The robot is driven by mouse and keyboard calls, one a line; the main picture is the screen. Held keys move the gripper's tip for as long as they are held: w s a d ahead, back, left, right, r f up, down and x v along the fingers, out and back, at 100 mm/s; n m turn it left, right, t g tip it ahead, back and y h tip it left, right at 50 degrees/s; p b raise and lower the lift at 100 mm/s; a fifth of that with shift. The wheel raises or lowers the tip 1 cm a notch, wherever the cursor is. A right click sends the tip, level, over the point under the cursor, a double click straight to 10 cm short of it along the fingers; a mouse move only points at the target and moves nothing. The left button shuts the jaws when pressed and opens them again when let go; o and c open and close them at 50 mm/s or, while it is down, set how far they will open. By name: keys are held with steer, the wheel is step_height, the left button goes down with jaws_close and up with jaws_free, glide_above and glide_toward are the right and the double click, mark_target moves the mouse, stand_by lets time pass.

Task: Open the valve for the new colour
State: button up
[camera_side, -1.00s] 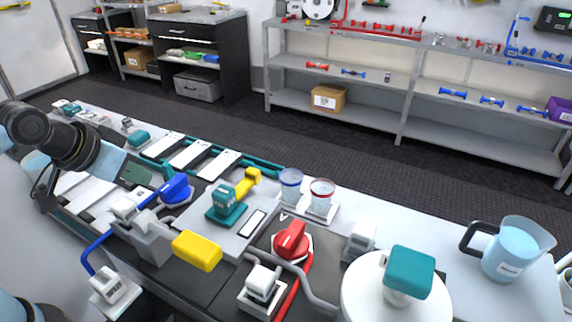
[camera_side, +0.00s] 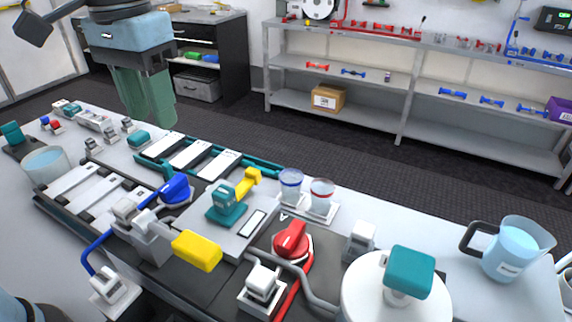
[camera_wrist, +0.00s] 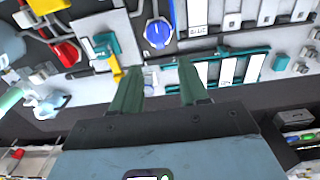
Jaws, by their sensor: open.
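The blue valve knob (camera_side: 175,188) sits on a round base left of the bench's middle. It also shows at the top of the wrist view (camera_wrist: 157,33). The red valve knob (camera_side: 291,242) is nearer the front, with a red hose beside it; it also shows in the wrist view (camera_wrist: 67,52). A teal device with a yellow lever (camera_side: 228,200) stands between the valves. A yellow handle (camera_side: 196,250) is at the front. My gripper (camera_side: 150,112) is raised above the left of the bench, apart from both valves. Its green fingers are apart and empty in the wrist view (camera_wrist: 160,92).
Two cups, blue-banded (camera_side: 290,184) and red-banded (camera_side: 321,195), stand behind the valves. A teal block on a white round stand (camera_side: 409,270) and a pitcher (camera_side: 515,248) are at right. A beaker (camera_side: 47,166) is at left. Space above the bench is clear.

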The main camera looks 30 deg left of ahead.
mark_target(172, 182)
step_height(172, 182, down, 12)
steer(key=shift+s+d+r, duration=0.1)
steer(key=shift+d+r, duration=0.05)
steer(key=shift+r, duration=0.05)
stand_by(0.5)
jaws_close()
